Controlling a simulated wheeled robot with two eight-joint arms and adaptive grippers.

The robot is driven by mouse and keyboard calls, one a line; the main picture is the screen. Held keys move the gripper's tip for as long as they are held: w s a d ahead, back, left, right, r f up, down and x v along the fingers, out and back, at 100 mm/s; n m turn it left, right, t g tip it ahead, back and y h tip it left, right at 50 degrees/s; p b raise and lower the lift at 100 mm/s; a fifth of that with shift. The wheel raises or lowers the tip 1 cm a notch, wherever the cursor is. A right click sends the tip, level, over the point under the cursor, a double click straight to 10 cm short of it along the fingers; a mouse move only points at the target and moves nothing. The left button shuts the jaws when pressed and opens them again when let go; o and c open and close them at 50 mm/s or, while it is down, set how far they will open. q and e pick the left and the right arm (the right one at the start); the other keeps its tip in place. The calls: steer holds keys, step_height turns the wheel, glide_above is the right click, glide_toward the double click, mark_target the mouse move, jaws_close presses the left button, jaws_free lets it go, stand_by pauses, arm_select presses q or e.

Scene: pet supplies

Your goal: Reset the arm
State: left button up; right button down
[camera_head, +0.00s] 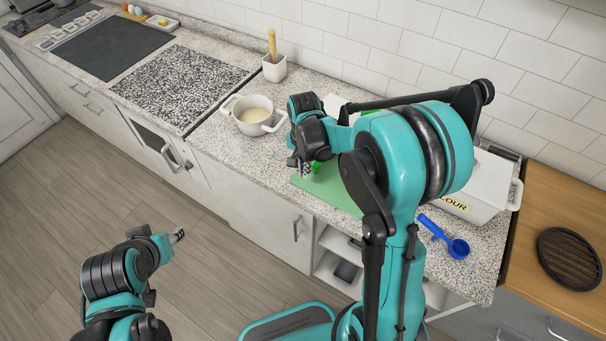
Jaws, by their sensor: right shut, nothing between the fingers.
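My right arm, teal and black, reaches over the counter from the lower middle and covers much of the right half of the head view. It bends at a high elbow and comes down to the left. My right gripper (301,169) is shut and empty above the left end of the green board (333,190). My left arm stands low at the lower left, in front of the counter. My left gripper (179,235) points to the right over the floor; it is too small to tell whether it is open or shut.
A white pot (253,116) with pale contents stands left of my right gripper. A white crock (274,69) holds a wooden handle behind it. A white flour bin (483,190), a blue scoop (452,244) and a black round grate (570,258) are right. The floor (110,235) is clear.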

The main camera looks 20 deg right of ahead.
step_height(320, 180, up, 6)
steer(key=shift+s+a+f+p, duration=0.1)
steer(key=shift+a+p, duration=0.05)
steer(key=shift+p, duration=0.45)
steer(key=shift+a, duration=0.1)
steer(key=s+a+n+t+b, duration=0.1)
steer(key=s+n+t+b, duration=0.6)
steer(key=s, duration=0.8)
steer(key=n+b, duration=0.1)
steer(key=n, duration=0.2)
steer(key=shift+a+n, duration=0.35)
steer(key=shift+n, duration=0.05)
